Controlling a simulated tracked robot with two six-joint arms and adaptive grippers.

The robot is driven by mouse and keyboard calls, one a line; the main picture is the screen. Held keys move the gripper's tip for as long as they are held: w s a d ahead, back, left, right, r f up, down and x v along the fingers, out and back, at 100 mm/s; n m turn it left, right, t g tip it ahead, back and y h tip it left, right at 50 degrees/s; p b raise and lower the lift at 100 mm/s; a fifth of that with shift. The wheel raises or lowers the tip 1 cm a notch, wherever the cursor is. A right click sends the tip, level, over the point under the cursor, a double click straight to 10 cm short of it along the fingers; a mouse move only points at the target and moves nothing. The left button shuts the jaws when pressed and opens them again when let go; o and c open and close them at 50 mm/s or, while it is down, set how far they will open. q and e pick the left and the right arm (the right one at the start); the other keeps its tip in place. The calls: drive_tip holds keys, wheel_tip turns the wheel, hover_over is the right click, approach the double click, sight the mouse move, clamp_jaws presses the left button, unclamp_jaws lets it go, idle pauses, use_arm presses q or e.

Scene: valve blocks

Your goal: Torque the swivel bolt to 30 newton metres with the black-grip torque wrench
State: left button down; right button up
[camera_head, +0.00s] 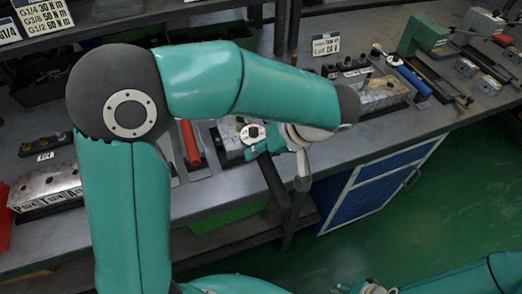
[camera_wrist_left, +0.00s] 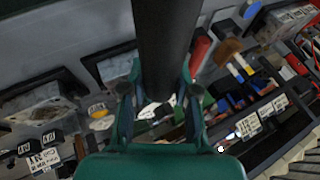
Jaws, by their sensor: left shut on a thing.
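My left gripper (camera_head: 292,140) is over the front edge of the bench. It is shut on the black-grip torque wrench (camera_head: 272,183), whose dark grip slants down past the bench edge. In the left wrist view the black grip (camera_wrist_left: 166,40) runs from the top edge down between the fingers of my left gripper (camera_wrist_left: 155,100). A metal valve block (camera_head: 229,137) stands just left of the gripper, partly hidden by my arm. The swivel bolt cannot be made out. My right gripper (camera_head: 365,287) shows only in part at the bottom edge, and its jaws are unclear.
Another metal block (camera_head: 50,188) stands at the left and one (camera_head: 382,94) at the right. A red-handled tool (camera_head: 190,143) and a blue-handled tool (camera_head: 413,80) lie on the bench. A green vice (camera_head: 424,36) is at the back right. A blue cabinet (camera_head: 375,188) stands below.

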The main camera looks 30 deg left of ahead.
use_arm(q)
drive_tip(key=shift+f+b, duration=0.6)
drive_tip(key=shift+f, duration=0.15)
idle(0.3)
drive_tip(key=shift+s+a+m+b, duration=0.25)
drive_tip(key=shift+m+b, duration=0.05)
drive_tip(key=shift+b, duration=0.1)
drive_tip(key=shift+s+a+m+t+b, duration=0.6)
drive_tip(key=shift+a, duration=0.1)
drive_tip(key=shift+s+a+m+t+b, duration=0.5)
drive_tip(key=shift+s+a+m+b, duration=0.2)
drive_tip(key=shift+a+m+b, duration=0.15)
drive_tip(key=shift+a, duration=0.1)
